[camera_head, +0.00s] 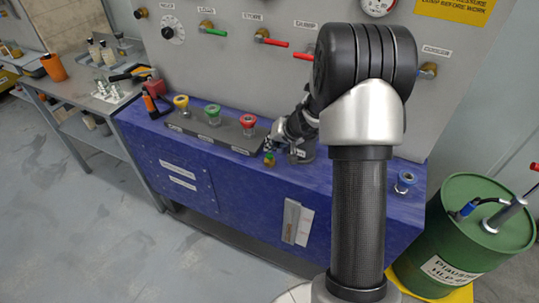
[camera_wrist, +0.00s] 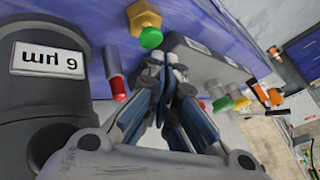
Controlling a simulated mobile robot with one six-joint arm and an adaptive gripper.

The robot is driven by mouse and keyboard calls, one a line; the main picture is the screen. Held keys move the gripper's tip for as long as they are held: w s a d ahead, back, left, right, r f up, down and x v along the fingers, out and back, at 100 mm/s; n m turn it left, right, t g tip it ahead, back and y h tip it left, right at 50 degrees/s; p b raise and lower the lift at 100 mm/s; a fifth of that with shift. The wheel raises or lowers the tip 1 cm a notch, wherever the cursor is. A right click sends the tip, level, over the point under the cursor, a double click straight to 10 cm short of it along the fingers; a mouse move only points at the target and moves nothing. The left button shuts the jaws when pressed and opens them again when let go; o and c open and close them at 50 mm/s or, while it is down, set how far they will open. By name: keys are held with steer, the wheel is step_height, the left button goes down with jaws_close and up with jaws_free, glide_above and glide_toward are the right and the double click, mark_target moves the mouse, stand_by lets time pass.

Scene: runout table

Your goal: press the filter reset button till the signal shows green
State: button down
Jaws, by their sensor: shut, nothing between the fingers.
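A brass hex fitting with a green domed end (camera_wrist: 148,30) sticks out at the top of the wrist view and looks like the signal; its end shows green. In the head view the green-and-brass fitting (camera_head: 269,159) is just below my gripper. A small red-ended cylinder (camera_wrist: 117,85) stands beside the dark filter housing (camera_wrist: 40,105) with its white label; I cannot tell whether it is the reset button. My gripper (camera_wrist: 165,65) is shut and empty, its tips between the red-ended cylinder and the grey block, near the green end. Contact cannot be told. In the head view my gripper (camera_head: 272,143) is partly hidden.
The grey block (camera_head: 220,134) on the blue table (camera_head: 260,185) carries yellow, green and red couplings left of my gripper. A green drum (camera_head: 460,225) stands beside the table. Valves line the panel behind.

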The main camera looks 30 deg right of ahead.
steer(key=shift+f, duration=0.1)
stand_by(0.3)
steer(key=shift+f+b, duration=0.35)
steer(key=shift+b, duration=0.4)
steer(key=shift+s+a+f+b, duration=0.1)
steer(key=shift+s+f+b, duration=0.15)
steer(key=shift+f+b, duration=0.3)
steer(key=shift+s+a+f+b, duration=0.1)
steer(key=shift+s+f+b, duration=0.15)
steer(key=shift+b, duration=0.4)
stand_by(0.6)
steer(key=shift+d+b, duration=0.1)
steer(key=shift+b, duration=0.2)
stand_by(0.4)
steer(key=shift+r, duration=0.15)
steer(key=shift+w+d+r+p, duration=0.1)
steer(key=shift+w+r+p, duration=0.1)
steer(key=shift+r+p, duration=0.5)
step_height(320, 180, up, 4)
steer(key=shift+w+d+f+p, duration=0.1)
steer(key=shift+d+f+p, duration=0.05)
steer(key=shift+p, duration=0.9)
steer(key=shift+w, duration=0.1)
